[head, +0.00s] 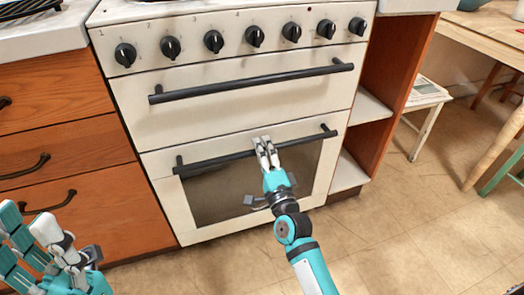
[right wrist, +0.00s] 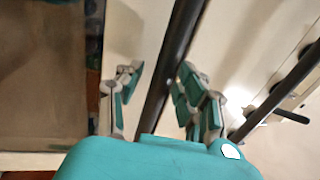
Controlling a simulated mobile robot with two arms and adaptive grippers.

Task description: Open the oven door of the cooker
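The white cooker (head: 225,125) stands in the middle of the head view. Its lower oven door (head: 325,160) has a dark window and looks shut. A black bar handle (head: 217,160) runs across the top of this door. My right gripper (head: 264,146) is at the middle of that handle. In the right wrist view the handle (right wrist: 178,45) passes between the two fingers of my right gripper (right wrist: 158,90), which are apart with gaps beside the bar. My left gripper (head: 32,228) is at the lower left, away from the cooker, fingers spread and empty.
An upper door with its own black handle (head: 250,83) and a row of black knobs (head: 214,41) are above. Wooden drawers (head: 60,150) flank the cooker on the left, an open shelf unit (head: 390,90) on the right. The tiled floor (head: 400,230) at right is clear.

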